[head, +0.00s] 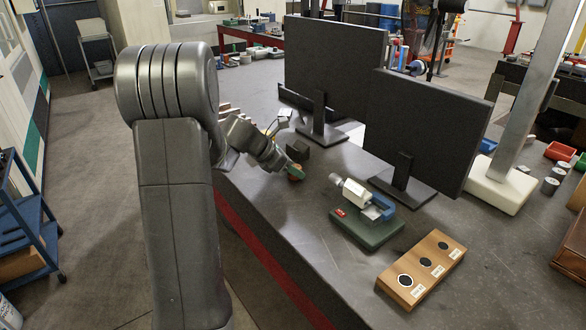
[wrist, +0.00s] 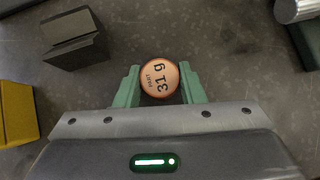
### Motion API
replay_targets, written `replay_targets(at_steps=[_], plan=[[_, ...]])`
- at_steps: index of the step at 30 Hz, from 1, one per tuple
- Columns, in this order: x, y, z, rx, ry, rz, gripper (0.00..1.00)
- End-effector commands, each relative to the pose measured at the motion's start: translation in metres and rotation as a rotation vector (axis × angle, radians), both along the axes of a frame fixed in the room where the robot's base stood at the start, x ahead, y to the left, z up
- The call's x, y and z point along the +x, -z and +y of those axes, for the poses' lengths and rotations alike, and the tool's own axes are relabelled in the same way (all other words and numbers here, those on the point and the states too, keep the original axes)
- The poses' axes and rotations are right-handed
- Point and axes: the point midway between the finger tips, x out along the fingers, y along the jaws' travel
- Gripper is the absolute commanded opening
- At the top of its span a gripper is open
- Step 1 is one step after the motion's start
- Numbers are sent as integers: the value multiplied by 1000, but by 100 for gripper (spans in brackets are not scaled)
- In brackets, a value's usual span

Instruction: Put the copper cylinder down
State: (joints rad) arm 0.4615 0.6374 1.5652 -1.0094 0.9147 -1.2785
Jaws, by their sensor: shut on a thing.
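The copper cylinder (wrist: 160,78) shows end-on in the wrist view, its round top marked "31 g". My gripper (wrist: 158,85) is shut on it, with one green finger on each side. In the head view my gripper (head: 296,172) is over the dark table (head: 262,205), near its left edge, and the cylinder is mostly hidden by the fingers. I cannot tell whether the cylinder touches the table.
A dark block (wrist: 75,40) stands left of the cylinder, with a yellow block (wrist: 16,113) farther left. Two monitors (head: 335,70) stand behind. A green-based device (head: 366,228) and a wooden block with dark round spots (head: 421,268) are to the right. Bare table lies between.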

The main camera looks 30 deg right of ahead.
Motion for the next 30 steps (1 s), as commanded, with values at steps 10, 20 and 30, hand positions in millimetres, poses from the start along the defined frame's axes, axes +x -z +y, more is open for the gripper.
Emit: replay_targets(at_steps=[10,20,30], plan=[[0,3,0,-1,-1,-2,2],[0,2,0,-1,0,-1,57],[4,-23,22,-3,-4,-5,57]])
